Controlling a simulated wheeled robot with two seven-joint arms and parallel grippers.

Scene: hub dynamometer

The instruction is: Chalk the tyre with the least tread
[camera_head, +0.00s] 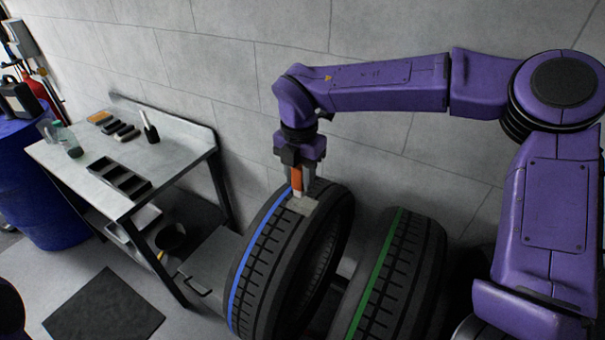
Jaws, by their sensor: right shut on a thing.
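Two black tyres stand on edge side by side. The left tyre (262,262) has a blue stripe around its tread, and the right tyre (381,292) has a green stripe. My right gripper (301,186) points down over the top of the blue-striped tyre. It is shut on what looks like the chalk, an orange piece (297,179) between the fingers. A pale patch or block (302,205) lies just below, at the tread; I cannot tell whether it is part of the held piece. Contact with the rubber is unclear. The left gripper is not seen.
A metal bench (82,150) at the left holds a dark slotted tray (119,180), several small blocks, a clear bottle and a dark upright item (149,127). A blue drum (50,215) stands beyond it. A dark mat (104,306) lies on the floor. A block wall closes the back.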

